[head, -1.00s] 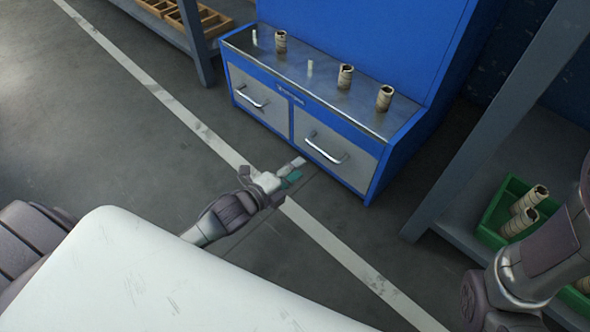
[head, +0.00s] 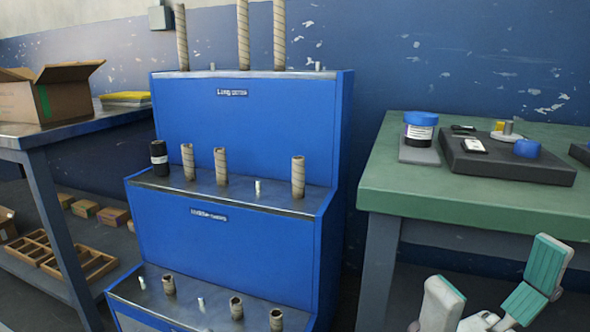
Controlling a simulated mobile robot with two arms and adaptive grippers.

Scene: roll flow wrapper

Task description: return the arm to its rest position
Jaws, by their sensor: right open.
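My right gripper (head: 497,276) is at the lower right in the head view. It is open and empty, with its teal-padded fingers spread and pointing up. It shows in front of the legs and open space under the green-topped table (head: 470,200), apart from any tube. My right arm behind the gripper is mostly cut off by the bottom edge. My left gripper and left arm are out of view.
A blue stepped rack (head: 235,125) holds several cardboard tubes and a black roll (head: 159,158). The green table bears a blue-lidded jar (head: 420,127) and a dark tray (head: 510,164). A left shelf bears an open carton (head: 70,98), with wooden trays (head: 85,262) below.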

